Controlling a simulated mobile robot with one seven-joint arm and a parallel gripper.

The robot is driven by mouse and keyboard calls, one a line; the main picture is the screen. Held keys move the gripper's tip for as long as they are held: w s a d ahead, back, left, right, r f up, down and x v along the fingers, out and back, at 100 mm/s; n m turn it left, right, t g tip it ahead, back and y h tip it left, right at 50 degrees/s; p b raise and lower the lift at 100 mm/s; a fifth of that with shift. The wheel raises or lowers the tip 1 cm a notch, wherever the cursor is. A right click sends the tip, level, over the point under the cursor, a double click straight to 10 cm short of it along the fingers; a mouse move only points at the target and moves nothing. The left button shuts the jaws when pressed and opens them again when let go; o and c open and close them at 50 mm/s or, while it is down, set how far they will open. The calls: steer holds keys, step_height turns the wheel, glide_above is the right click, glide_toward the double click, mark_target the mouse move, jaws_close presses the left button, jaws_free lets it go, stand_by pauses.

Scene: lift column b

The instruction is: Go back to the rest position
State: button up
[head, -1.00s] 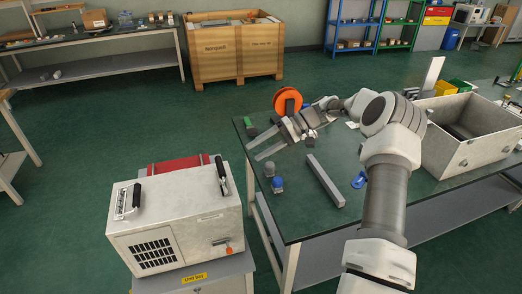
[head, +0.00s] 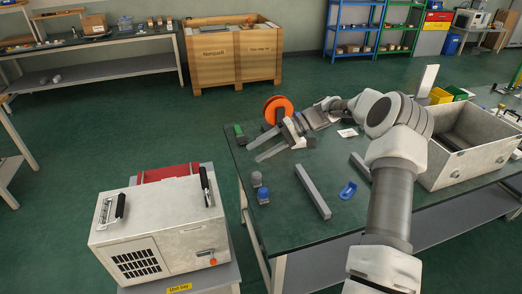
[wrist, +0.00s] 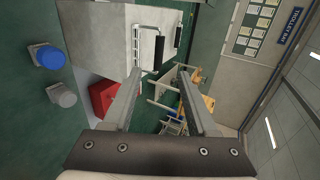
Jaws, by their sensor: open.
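My gripper (head: 266,146) is open and empty above the left end of the green-topped table (head: 315,225). Its two fingers point to the left in the head view. In the wrist view the open fingers (wrist: 158,100) have nothing between them but distant background. My arm reaches in from the lower right and bends over the table. An orange disc (head: 279,108) shows just behind the gripper, partly hidden by it. I cannot tell whether they touch.
A blue-capped piece (head: 263,196), a grey-capped piece (head: 257,179), a grey bar (head: 312,191) and a blue part (head: 348,191) lie on the table. A metal crate (head: 455,180) stands right. A white machine (head: 160,225) stands left, with floor beyond it.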

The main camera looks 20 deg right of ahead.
steer(key=shift+a+r, duration=0.1)
steer(key=s+a+r+h, duration=0.6)
steer(key=s+r+h, duration=0.3)
steer(key=s+r, duration=0.3)
steer(key=s+d+r+t+h, duration=0.1)
steer(key=s+r+t, duration=0.1)
steer(key=s, duration=0.9)
steer(key=s+d+r+t+h+p, duration=0.1)
steer(key=s+t, duration=0.3)
steer(key=s, duration=0.6)
steer(key=shift+s+d+r+h, duration=0.2)
steer(key=shift+s+r+h, duration=0.2)
steer(key=shift+r+h, duration=0.35)
